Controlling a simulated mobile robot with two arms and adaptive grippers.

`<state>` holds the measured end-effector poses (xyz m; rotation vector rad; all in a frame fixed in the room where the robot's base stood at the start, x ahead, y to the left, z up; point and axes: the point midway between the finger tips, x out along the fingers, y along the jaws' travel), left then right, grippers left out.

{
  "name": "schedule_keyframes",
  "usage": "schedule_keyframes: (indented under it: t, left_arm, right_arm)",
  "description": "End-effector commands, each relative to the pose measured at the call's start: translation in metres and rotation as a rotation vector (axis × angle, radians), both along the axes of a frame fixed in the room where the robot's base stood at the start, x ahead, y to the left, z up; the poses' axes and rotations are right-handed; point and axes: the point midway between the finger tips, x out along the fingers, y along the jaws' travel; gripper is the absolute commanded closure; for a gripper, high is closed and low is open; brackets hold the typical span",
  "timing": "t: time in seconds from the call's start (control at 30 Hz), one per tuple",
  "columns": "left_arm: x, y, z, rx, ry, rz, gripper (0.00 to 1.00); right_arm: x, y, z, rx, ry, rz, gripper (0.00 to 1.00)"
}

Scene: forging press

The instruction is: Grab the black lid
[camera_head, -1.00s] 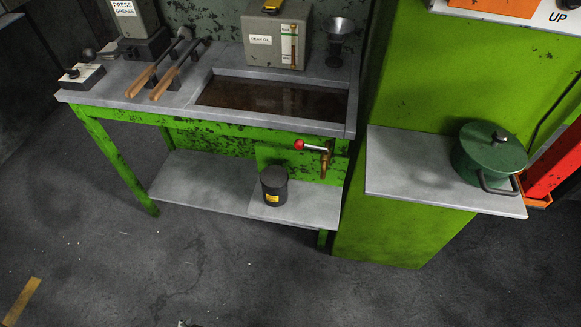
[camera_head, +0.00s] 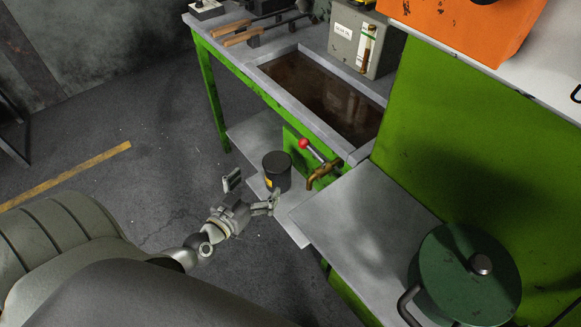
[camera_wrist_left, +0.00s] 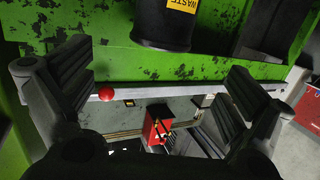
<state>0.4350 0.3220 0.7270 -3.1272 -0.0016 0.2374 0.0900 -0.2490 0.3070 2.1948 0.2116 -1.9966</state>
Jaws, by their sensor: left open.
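A black canister (camera_head: 276,176) with a yellow label stands upright on the lower shelf of the green bench in the head view. Its flat black top (camera_head: 277,159), which looks like the black lid, faces up. My left gripper (camera_head: 252,192) is open and empty, in front of the canister with its fingers apart. In the left wrist view the open fingers (camera_wrist_left: 155,90) frame the lower picture. A black container (camera_wrist_left: 158,22) with a yellow WASTE label is cut off at the top there, beyond the fingers. My right gripper is not in view.
A red-knobbed brass tap (camera_head: 318,174) sticks out right of the canister. The bench's oil trough (camera_head: 320,92) is above. A grey side shelf (camera_head: 350,220) holds a green pot (camera_head: 465,285) at right. The floor at left is free.

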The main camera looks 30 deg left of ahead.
Motion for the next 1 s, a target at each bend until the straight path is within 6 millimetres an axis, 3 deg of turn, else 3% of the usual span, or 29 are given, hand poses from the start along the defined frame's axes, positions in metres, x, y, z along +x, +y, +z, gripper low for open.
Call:
schedule_keyframes:
  t: [0.33,0.57,1.0]
  left_arm:
    - [0.044,0.000,-0.005,-0.001,-0.004,0.000,0.00]
    - [0.056,-0.001,-0.007,-0.002,-0.002,-0.001,0.00]
    - [0.103,-0.003,-0.011,-0.002,-0.002,-0.001,0.00]
  right_arm:
    - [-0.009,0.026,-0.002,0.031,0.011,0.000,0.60]
    - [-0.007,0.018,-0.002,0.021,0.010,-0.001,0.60]
    - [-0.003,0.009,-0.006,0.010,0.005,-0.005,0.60]
